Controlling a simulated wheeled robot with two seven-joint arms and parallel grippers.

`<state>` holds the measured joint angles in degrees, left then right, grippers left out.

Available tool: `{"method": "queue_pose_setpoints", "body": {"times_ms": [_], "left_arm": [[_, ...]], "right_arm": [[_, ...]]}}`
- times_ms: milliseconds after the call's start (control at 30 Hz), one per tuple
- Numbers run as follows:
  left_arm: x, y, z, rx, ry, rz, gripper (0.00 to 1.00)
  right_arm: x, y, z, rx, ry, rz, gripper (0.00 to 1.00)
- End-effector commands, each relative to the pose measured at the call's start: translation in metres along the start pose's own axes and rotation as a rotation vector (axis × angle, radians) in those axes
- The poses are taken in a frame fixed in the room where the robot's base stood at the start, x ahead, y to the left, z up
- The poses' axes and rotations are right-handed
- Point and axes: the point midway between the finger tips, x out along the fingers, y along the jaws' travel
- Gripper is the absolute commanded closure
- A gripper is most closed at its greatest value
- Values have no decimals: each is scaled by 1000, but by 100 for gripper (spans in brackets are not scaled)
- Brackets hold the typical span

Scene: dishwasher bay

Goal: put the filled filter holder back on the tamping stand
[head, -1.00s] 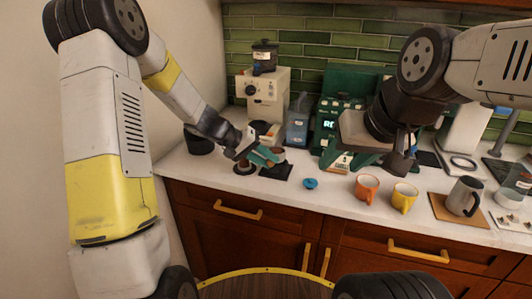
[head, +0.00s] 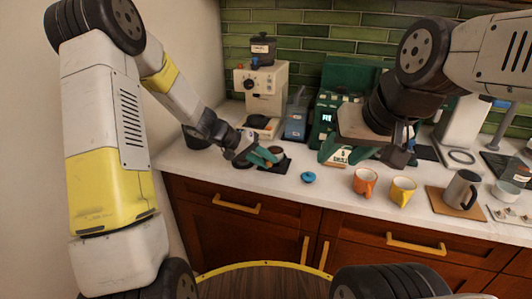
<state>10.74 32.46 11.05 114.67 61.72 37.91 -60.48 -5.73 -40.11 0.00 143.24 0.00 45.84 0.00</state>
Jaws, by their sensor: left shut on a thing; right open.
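My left gripper (head: 265,159), with teal fingers, is low over the counter at the left, shut on what looks like the filter holder's handle. The filter holder (head: 263,153) shows only as a small brown, coffee-filled round by the fingers; the rest is hidden. The tamping stand (head: 281,165) seems to be the black base beneath and right of the gripper, with a brown round top (head: 277,150) beside the fingers. I cannot tell whether the holder touches the stand. My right gripper (head: 364,157) is open and empty, in front of the green machine.
A cream coffee machine (head: 263,90) and a blue-grey container (head: 296,123) stand behind. A teal-blue lid-like piece (head: 308,177), an orange cup (head: 365,181) and a yellow cup (head: 402,191) stand near the front edge. A grey mug (head: 463,188) is further right.

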Motion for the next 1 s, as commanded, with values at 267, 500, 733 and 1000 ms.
{"method": "queue_pose_setpoints", "body": {"times_ms": [267,500,733,1000], "left_arm": [[0,0,0,0,0,1,100],[2,-2,0,-1,1,1,100],[3,-4,1,0,1,1,100],[3,-4,1,0,1,0,62]], "right_arm": [[0,0,0,0,0,0,51],[0,0,0,0,0,0,51],[0,0,0,0,0,0,51],[0,0,0,0,0,0,51]]}}
